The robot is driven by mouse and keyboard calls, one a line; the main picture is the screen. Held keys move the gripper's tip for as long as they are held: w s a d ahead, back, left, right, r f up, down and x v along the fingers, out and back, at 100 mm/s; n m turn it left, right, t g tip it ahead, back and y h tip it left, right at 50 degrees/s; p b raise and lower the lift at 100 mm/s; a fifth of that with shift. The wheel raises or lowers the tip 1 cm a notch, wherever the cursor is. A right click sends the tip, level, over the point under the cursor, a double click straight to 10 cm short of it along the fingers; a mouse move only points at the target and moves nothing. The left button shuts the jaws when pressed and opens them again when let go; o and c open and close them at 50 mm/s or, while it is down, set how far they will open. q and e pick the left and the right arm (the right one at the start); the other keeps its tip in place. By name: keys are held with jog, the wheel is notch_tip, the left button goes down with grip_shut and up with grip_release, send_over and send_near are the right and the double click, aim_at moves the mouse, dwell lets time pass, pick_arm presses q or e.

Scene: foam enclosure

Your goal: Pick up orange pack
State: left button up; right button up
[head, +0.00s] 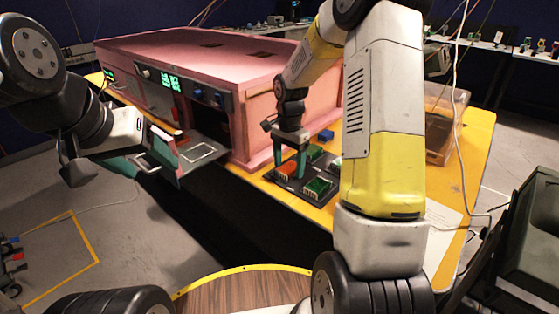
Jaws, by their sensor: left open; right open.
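The orange pack (286,171) lies in a dark tray (292,187) on the yellow table, with green packs (318,187) beside it. My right gripper (290,165) points down at the orange pack, its teal fingers open. The fingertips are close to the pack; whether they touch it cannot be told. My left gripper (160,160) is open and empty, off to the left in front of the pink enclosure.
The pink enclosure (200,62) stands on the yellow table (470,150) just left of the tray, with a flap (203,152) folded out at its front. A small blue item (326,135) lies behind the tray. A clear box (440,135) stands at the right.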

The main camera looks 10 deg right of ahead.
jog(key=c, duration=1.5)
jog(key=shift+r, duration=0.15)
